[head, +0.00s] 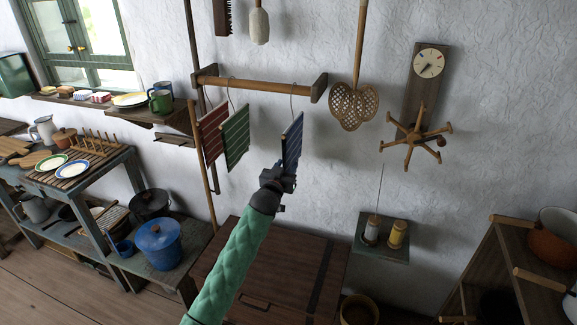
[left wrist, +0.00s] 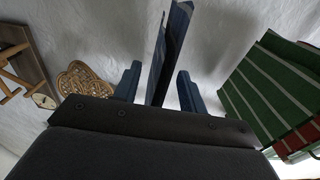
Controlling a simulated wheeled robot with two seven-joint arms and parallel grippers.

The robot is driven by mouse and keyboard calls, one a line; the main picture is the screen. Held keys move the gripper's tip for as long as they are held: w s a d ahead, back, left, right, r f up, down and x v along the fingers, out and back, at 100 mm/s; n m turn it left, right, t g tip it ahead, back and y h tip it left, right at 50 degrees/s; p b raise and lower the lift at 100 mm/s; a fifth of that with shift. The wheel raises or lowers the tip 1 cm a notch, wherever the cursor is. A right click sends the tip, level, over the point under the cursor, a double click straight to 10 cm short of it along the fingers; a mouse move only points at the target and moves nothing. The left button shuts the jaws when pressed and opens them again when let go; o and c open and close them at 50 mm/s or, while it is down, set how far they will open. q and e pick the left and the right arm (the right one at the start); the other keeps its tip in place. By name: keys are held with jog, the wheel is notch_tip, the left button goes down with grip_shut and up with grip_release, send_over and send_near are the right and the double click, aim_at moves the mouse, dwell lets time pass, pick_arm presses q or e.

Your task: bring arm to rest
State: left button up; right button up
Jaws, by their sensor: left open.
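My left gripper (head: 280,173) is at the lower part of a blue striped cloth (head: 293,142) that hangs by a hook from a wooden wall rail (head: 262,86). In the left wrist view the blue cloth (left wrist: 169,50) stands between the two spread fingers of the left gripper (left wrist: 158,88). The gripper is open, with a gap visible on each side of the cloth. The green sleeved left arm (head: 232,262) reaches up from the bottom. My right gripper is not in view.
A green striped cloth (head: 236,137) and a red one (head: 213,132) hang left of the blue cloth. A woven beater (head: 354,106) and a clock (head: 429,64) hang to the right. A wooden chest (head: 272,270) stands below, and a small shelf with spools (head: 384,240) is on the right.

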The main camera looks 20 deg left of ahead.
pick_arm(q)
jog(key=s+d+f+g, duration=0.1)
jog(key=s+f+g, duration=0.2)
jog(key=s+f, duration=0.7)
jog(key=s+d+f+g+b, duration=0.1)
jog(key=s+f+g, duration=0.35)
jog(key=f, duration=1.05)
jog(key=s+d+f+g, duration=0.1)
jog(key=s+f, duration=0.8)
jog(key=f, duration=0.3)
jog(key=s+d+f+g, duration=0.1)
jog(key=s+f+g, duration=0.2)
jog(key=s+f, duration=0.4)
jog(key=s+d+f+m+g, duration=0.1)
jog(key=s+f, duration=0.7)
jog(key=s, duration=0.9)
jog(key=s+d+f+g, duration=0.3)
jog(key=s+f, duration=0.5)
jog(key=s, duration=0.4)
jog(key=shift+d+m+g, duration=0.25)
jog(key=shift+m+g, duration=0.05)
jog(key=shift+g, duration=0.55)
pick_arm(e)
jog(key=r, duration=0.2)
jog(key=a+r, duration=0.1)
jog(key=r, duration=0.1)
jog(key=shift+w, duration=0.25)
